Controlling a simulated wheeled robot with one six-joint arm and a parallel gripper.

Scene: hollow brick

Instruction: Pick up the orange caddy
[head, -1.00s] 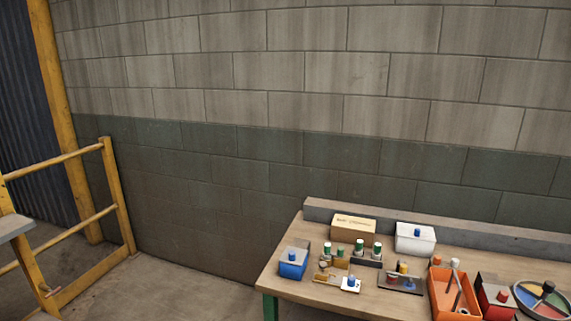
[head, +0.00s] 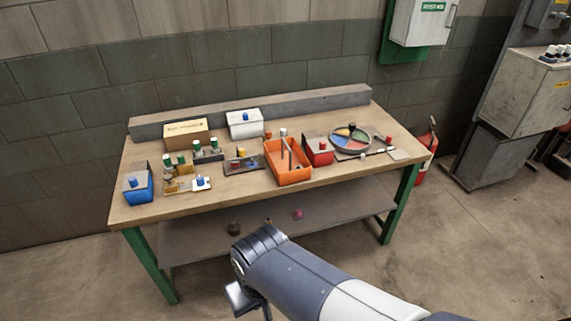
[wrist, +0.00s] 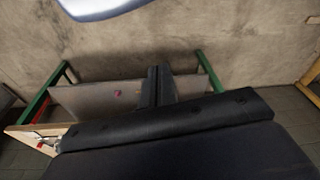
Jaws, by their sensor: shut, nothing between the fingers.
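The orange caddy (head: 291,176) is an open orange tray on the wooden workbench, right of the bench's middle. Tools with upright handles stand in it. My arm reaches in from the bottom of the head view, in front of the bench and apart from the caddy. In the wrist view my gripper (wrist: 160,84) shows two dark fingers closed together with nothing between them. It points toward the bench's lower shelf (wrist: 92,97). The caddy cannot be made out in the wrist view.
On the bench (head: 232,196), a red box (head: 318,151) and a round colour-sectored dish (head: 350,138) stand right of the caddy. A small dark tray (head: 244,164) and blue box (head: 138,187) are left. A fire extinguisher (head: 427,145) stands right. Floor in front is clear.

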